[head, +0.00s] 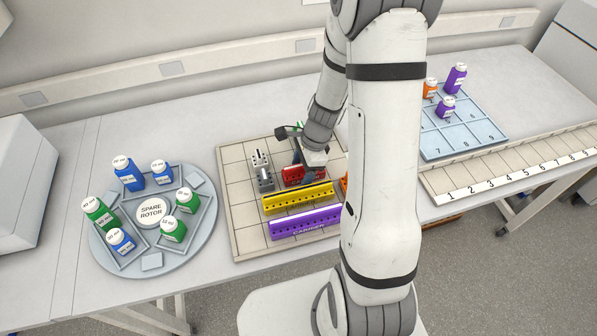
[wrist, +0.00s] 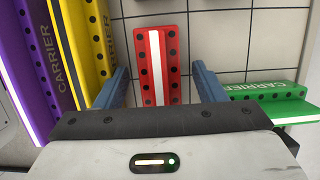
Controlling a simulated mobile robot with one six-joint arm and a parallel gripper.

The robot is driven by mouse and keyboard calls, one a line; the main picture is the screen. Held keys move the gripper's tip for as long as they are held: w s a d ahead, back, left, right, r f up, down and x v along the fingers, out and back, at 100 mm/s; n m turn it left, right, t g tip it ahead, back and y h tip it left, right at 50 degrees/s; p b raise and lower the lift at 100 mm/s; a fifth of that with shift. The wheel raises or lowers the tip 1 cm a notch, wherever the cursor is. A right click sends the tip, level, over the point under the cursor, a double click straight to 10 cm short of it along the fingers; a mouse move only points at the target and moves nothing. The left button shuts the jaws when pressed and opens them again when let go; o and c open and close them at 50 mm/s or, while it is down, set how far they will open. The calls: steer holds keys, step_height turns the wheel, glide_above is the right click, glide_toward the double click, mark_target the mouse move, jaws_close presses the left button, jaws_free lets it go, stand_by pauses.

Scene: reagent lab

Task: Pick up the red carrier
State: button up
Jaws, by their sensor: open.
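The red carrier (head: 293,176) lies on the tiled board behind the yellow carrier, partly hidden by my gripper in the head view. In the wrist view the red carrier (wrist: 154,68) runs lengthwise between the two blue fingers of my gripper (wrist: 160,85). My gripper is open, with a finger on each side of the red carrier and a visible gap on both sides. I cannot tell the exact height of the fingertips over the board.
A yellow carrier (head: 298,197) and a purple carrier (head: 304,222) lie in front on the tiled board (head: 246,237). A grey carrier (head: 262,170) stands left. A green carrier (wrist: 265,104) is right of my gripper in the wrist view. The spare rotor (head: 152,262) with bottles is further left.

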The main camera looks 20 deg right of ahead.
steer(key=c, duration=1.1)
